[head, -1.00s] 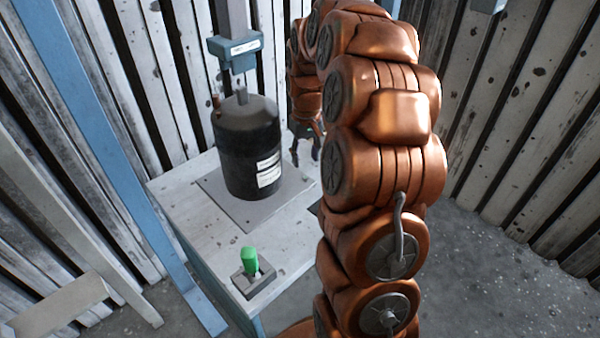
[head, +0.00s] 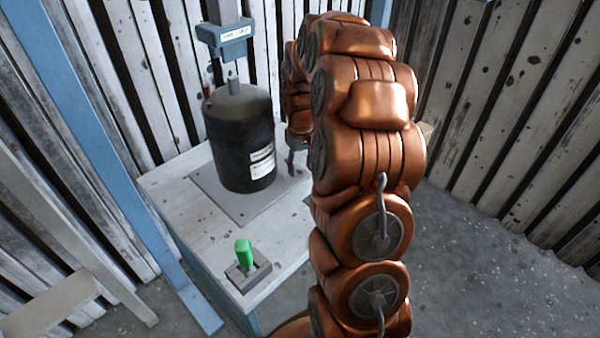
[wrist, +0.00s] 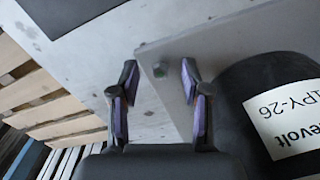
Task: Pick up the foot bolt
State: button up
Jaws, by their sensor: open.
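The gap in height between fingertips and bolt is hard to judge. In the head view my gripper (head: 292,165) is partly hidden by my arm, just right of the black housing (head: 238,140), and the bolt cannot be made out there.
The labelled housing also stands close on the right in the wrist view (wrist: 240,90). A green handle (head: 243,253) on a grey block sits at the table's (head: 190,225) front. A blue-grey head (head: 225,40) on a column is above the housing. A wooden pallet (wrist: 40,85) lies left.

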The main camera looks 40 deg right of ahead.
aim_at(301, 169)
jog(key=shift+c, duration=0.4)
grip_shut()
jog(key=shift+r, duration=0.1)
jog(key=shift+r+p, duration=0.7)
jog(key=shift+r, duration=1.1)
jog(key=s+a, duration=0.3)
jog(key=s, duration=0.1)
jog(key=s+a+r+p, duration=0.1)
jog(key=s+a, duration=0.2)
jog(key=s, duration=0.1)
jog(key=s+a+p, duration=0.1)
jog(key=s+a, duration=0.2)
jog(key=s, duration=0.1)
jog(key=shift+s+a+r, duration=0.15)
jog(key=shift+s+a, duration=0.2)
jog(key=shift+s, duration=0.05)
notch_tip(301, 169, up, 5)
jog(key=p, duration=0.2)
jog(key=shift+d+r+p, duration=0.1)
jog(key=shift+p, duration=0.25)
